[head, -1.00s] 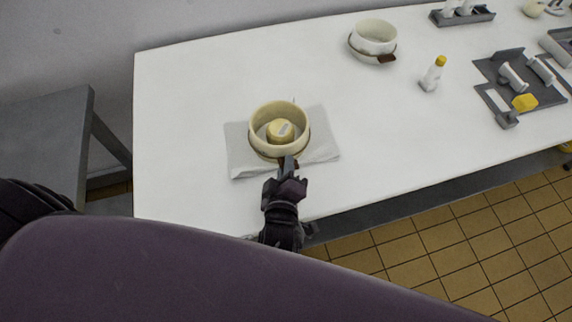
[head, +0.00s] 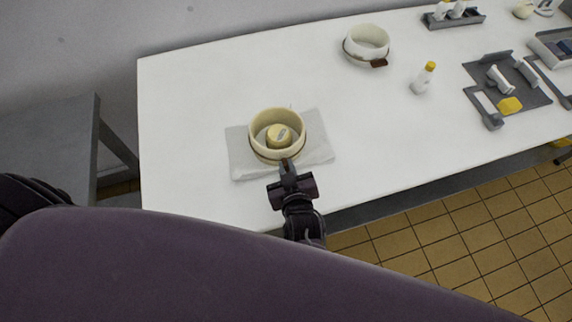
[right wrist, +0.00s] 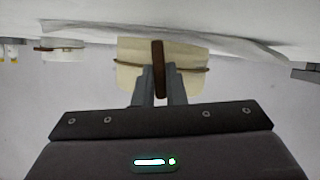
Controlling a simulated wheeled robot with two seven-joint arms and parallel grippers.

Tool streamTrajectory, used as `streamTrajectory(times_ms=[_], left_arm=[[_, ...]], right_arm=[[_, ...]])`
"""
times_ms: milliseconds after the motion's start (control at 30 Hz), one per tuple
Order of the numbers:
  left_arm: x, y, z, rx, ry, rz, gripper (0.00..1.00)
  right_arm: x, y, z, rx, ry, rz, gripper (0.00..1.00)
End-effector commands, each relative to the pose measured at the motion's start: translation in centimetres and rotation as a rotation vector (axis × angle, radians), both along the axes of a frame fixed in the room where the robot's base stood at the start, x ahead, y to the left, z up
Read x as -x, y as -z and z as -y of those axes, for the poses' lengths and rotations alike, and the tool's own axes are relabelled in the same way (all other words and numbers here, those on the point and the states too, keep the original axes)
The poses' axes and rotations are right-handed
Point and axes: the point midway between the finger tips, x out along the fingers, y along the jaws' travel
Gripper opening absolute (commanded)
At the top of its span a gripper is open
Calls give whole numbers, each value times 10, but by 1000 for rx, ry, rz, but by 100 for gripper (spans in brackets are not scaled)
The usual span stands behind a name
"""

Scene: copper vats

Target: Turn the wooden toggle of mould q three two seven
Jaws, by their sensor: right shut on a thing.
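A cream round mould (head: 262,147) with a thin brown band stands on a folded pale cloth near the table's front edge. A cream block with a small grey label sits inside it; I cannot read the label. The mould also shows in the right wrist view (right wrist: 130,72). Its brown wooden toggle (right wrist: 160,70) stands upright across the band in that view. My right gripper (head: 287,166) is at the mould's near side, shut on the toggle, with one finger on each side of it. My left gripper is out of view.
The pale cloth (head: 243,163) lies under the mould. A second cream mould (head: 365,48) with a brown toggle stands farther back. A yellow-capped bottle (head: 422,80) and a grey tray (head: 535,93) with tools are to the right. The table (head: 200,95) is bare to the left.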

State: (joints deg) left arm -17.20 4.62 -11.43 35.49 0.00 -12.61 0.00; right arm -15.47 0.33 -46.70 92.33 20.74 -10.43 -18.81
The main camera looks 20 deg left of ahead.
Motion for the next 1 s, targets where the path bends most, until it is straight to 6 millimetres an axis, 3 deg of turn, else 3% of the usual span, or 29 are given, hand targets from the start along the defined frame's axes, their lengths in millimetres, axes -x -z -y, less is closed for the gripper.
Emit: streamTrajectory(times_ms=[400, 933, 967, 1000], left_arm=[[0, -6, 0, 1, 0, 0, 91], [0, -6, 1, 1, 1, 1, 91], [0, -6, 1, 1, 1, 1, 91], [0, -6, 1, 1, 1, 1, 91]], right_arm=[[-1, -1, 2, -147, 1, -93, 0], [-1, 0, 2, -166, 0, -103, 0], [-1, 0, 2, -166, 0, -103, 15], [-1, 0, 2, -165, -1, -103, 20]])
